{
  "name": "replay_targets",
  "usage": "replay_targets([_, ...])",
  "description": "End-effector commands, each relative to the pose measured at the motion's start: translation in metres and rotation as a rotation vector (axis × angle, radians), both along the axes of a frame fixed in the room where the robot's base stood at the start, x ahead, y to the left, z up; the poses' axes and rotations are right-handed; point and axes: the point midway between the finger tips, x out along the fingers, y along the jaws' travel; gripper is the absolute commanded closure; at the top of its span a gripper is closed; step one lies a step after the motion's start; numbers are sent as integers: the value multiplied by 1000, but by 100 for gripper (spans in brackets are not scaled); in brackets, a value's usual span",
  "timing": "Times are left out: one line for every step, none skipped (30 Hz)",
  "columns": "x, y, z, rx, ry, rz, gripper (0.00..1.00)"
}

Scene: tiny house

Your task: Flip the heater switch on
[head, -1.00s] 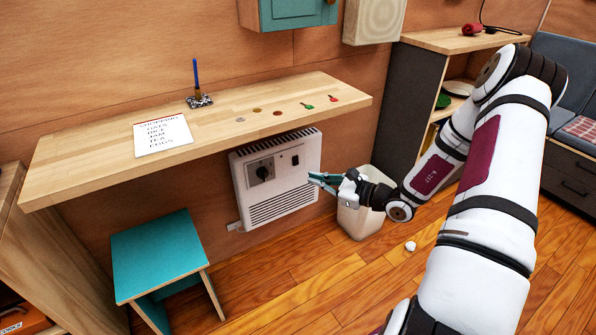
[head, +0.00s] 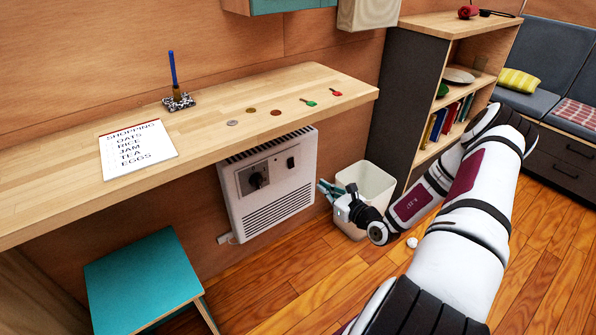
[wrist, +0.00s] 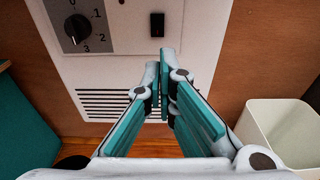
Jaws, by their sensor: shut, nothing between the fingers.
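The white heater (head: 272,190) hangs on the wooden wall under the shelf. Its black rocker switch (head: 291,162) sits at the upper right of its front, right of the round dial (head: 259,180). In the wrist view the switch (wrist: 157,25) shows above my fingertips, and the dial (wrist: 77,29) is at the upper left. I cannot tell the switch's position. My gripper (head: 321,188) is at the heater's right side in the head view, below the switch. In the wrist view my gripper (wrist: 164,56) has its teal fingers together and empty, apart from the switch in the picture.
A white bin (head: 366,181) stands on the floor right of the heater, close behind my gripper. A teal stool (head: 143,280) stands at the left front. The wooden shelf (head: 215,150) juts out above the heater, carrying a shopping list (head: 138,147), coins and keys.

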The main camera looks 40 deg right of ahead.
Motion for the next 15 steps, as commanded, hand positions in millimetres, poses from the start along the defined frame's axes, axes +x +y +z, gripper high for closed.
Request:
replay_targets([1,0,0,-1,0,1,100])
replay_targets([3,0,0,-1,0,1,100])
replay_targets([5,0,-1,-1,-1,1,100])
replay_targets([8,0,-1,-2,-1,2,100])
replay_targets([11,0,-2,-2,-2,2,100])
replay_targets([16,1,-2,-2,-2,1,100])
replay_targets([21,1,-3,-2,-2,1,100])
replay_targets([25,1,-4,-2,-2,2,100])
replay_targets([33,2,-5,-3,-2,3,100])
replay_targets([39,2,-6,-3,-3,2,100])
replay_targets([45,2,-7,-2,-2,2,100])
replay_targets([52,2,-8,-2,-2,2,100])
replay_targets([59,2,-9,-3,-3,2,100])
replay_targets([64,3,-10,-3,-2,2,100])
replay_targets([72,3,-11,-2,-2,2,100])
